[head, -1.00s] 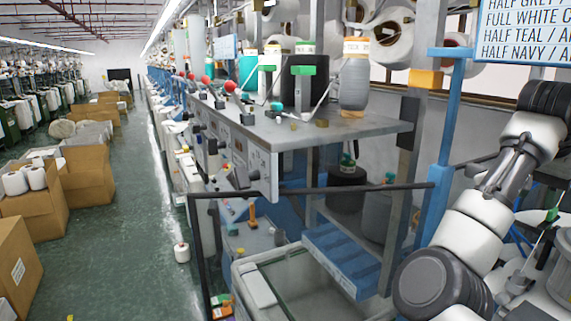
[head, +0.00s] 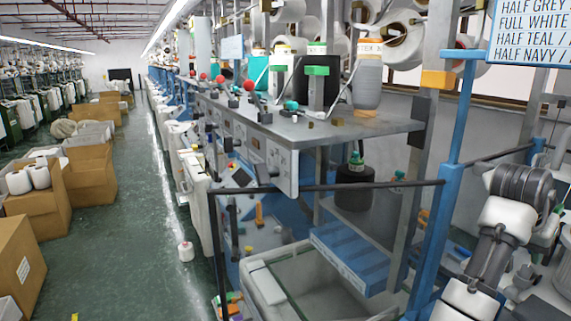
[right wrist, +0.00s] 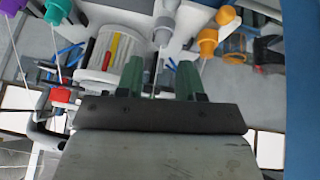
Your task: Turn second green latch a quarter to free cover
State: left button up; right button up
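Two green T-shaped pieces that look like latches stand at the upper machine shelf in the head view, a left one (head: 281,68) and a right one (head: 316,71). I cannot tell which is the second latch, and no cover is clearly identifiable. In the right wrist view my right gripper (right wrist: 160,75) shows two green fingers set apart on a dark bar, with no object clearly held. A thin grey rod shows between them, at unclear depth. In the head view my right arm is at the right edge, well apart from the green pieces; its fingers cannot be made out. My left gripper is not in view.
A grey shelf (head: 290,128) carries yarn cones. A black rail (head: 330,187) and a blue post (head: 452,170) stand in front. Cardboard boxes (head: 88,175) line the left aisle. In the right wrist view, orange (right wrist: 207,42) and red (right wrist: 62,96) caps and a white drum (right wrist: 98,60) lie beyond the fingers.

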jog(key=s+a+f+n+t, duration=0.1)
jog(key=s+a+f+n, duration=0.35)
jog(key=f, duration=0.65)
jog(key=s+a+f+n+t, duration=0.1)
jog(key=s+a+f+n, duration=0.3)
jog(key=f, duration=0.6)
jog(key=s+a+f+n+y, duration=0.25)
jog(key=s+a+f, duration=0.25)
jog(key=s+a, duration=0.4)
jog(key=s+a+f+n+y, duration=0.2)
jog(key=s+a+f+y, duration=0.3)
jog(key=s, duration=0.6)
notch_tip(320, 180, down, 36)
jog(key=s+a+g+h+b, duration=0.1)
jog(key=g+b, duration=0.1)
jog(key=b, duration=0.7)
pick_arm(q)
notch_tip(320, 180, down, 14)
jog(key=b, duration=0.5)
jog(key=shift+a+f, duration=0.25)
pick_arm(e)
jog(key=s+d+f+g, duration=0.1)
jog(key=s+d+f, duration=0.1)
jog(key=s+f, duration=1.3)
notch_tip(320, 180, down, 5)
jog(key=shift+s+d+r+n, duration=0.15)
jog(key=shift+s+d+n, duration=0.15)
jog(key=shift+d+n, duration=0.1)
